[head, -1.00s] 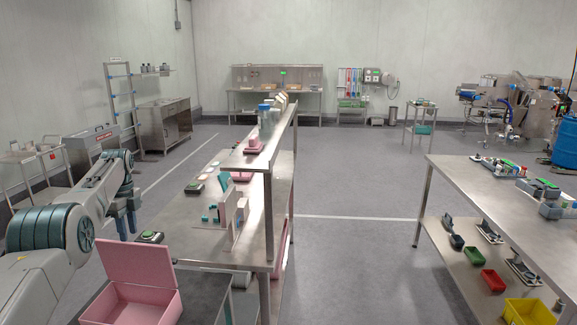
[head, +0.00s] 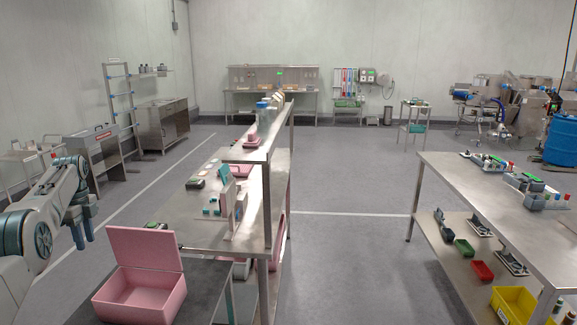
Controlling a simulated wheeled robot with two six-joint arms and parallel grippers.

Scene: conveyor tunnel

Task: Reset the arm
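My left arm comes in at the left edge of the head view. Its gripper (head: 83,236) points down over the floor, left of the pink box. Two fingers show slightly apart with nothing between them. It touches no object that I can see. My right gripper is not in view.
An open pink box (head: 141,296) with its lid up stands on a dark table (head: 205,290) at the front. A steel workbench with a raised shelf (head: 262,150) stands behind it. Another steel table (head: 475,195) is at the right. The floor between them is clear.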

